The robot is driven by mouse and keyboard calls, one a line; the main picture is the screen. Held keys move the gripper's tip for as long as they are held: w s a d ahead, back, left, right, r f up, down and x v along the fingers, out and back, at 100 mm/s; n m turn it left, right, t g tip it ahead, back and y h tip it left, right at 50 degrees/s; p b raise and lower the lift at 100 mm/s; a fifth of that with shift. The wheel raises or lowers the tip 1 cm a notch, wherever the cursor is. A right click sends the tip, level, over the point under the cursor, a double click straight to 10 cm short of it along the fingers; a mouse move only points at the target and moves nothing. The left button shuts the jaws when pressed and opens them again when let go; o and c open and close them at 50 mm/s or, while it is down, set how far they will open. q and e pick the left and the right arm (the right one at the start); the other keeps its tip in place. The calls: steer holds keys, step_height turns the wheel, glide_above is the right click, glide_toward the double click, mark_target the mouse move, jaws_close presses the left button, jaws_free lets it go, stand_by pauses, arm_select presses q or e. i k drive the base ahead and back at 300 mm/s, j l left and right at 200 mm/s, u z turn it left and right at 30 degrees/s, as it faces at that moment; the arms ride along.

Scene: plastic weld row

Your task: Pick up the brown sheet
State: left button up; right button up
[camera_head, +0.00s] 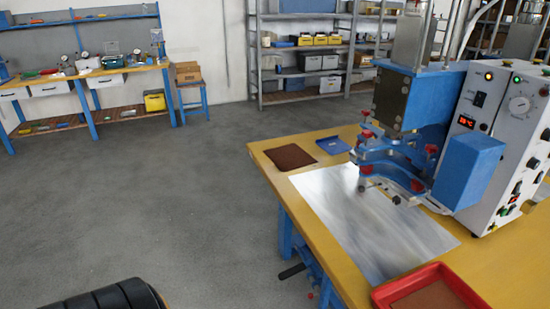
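A brown sheet (295,157) lies flat on the yellow worktable (262,160) near its far left corner, beside a metal plate (375,222). A second brown sheet (428,301) lies inside a red tray (446,268) at the bottom of the view, partly cut off by the frame edge. Neither of my grippers is in view, so their state does not show.
A blue and white welding machine (478,165) stands on the table's right side, its blue head over the metal plate. A small blue tray (332,145) sits beside the far brown sheet. Open grey floor (170,200) lies left of the table. Shelves (310,60) and a workbench stand behind.

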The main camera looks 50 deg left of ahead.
mark_target(290, 157)
steer(key=u, duration=1.45)
